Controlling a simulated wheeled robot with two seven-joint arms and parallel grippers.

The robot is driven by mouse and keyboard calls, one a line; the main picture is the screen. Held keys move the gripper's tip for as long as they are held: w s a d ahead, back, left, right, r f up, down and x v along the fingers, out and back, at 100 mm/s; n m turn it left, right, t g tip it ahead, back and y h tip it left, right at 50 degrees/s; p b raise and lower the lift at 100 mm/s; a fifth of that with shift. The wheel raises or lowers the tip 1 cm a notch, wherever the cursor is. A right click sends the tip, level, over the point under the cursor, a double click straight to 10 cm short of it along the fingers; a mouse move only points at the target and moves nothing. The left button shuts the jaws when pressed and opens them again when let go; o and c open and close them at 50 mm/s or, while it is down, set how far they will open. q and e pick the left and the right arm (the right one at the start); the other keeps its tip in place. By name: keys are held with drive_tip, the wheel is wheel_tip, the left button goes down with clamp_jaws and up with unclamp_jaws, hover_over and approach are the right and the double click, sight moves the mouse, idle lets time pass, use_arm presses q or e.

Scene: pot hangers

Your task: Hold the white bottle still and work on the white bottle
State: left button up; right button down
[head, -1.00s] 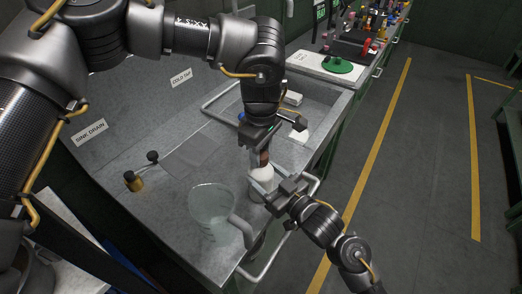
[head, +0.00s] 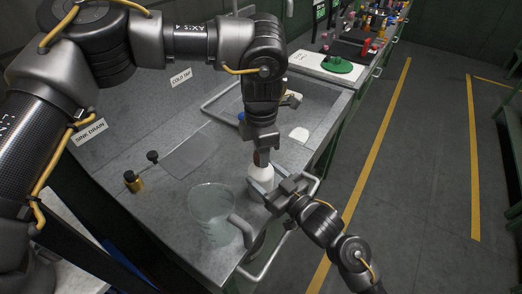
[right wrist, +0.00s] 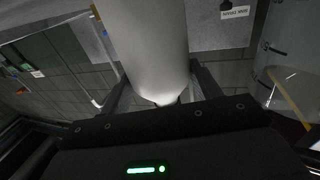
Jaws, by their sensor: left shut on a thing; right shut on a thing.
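The white bottle (head: 261,178) stands upright near the front edge of the metal counter, right of the clear measuring jug. My right gripper (head: 274,191) comes from the lower right and is shut on the bottle's body. In the right wrist view the white bottle (right wrist: 146,45) fills the space between the two fingers. My left gripper (head: 262,152) points down from above and is shut on the brownish top (head: 261,158) of the bottle. Its fingers hide most of that top, so I cannot tell how it sits on the neck.
The clear jug (head: 212,212) stands close to the left of the bottle, its handle towards my right gripper. A sink basin lies behind, with a metal rail (head: 219,96). A green round stand (head: 337,64) is farther back.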

use_arm(q)
drive_tip(key=o, duration=1.1)
drive_tip(key=shift+r, duration=0.1)
drive_tip(key=shift+r, duration=2.2)
drive_tip(key=shift+c, duration=0.4)
wheel_tip(320, 180, up, 3)
drive_tip(key=n, duration=0.2)
drive_tip(key=shift+f+n, duration=0.2)
drive_tip(key=shift+n, duration=0.1)
drive_tip(key=shift+r+n, duration=0.4)
drive_tip(key=shift+r, duration=0.05)
drive_tip(key=shift+f, duration=4.1)
drive_tip(key=shift+c, duration=0.4)
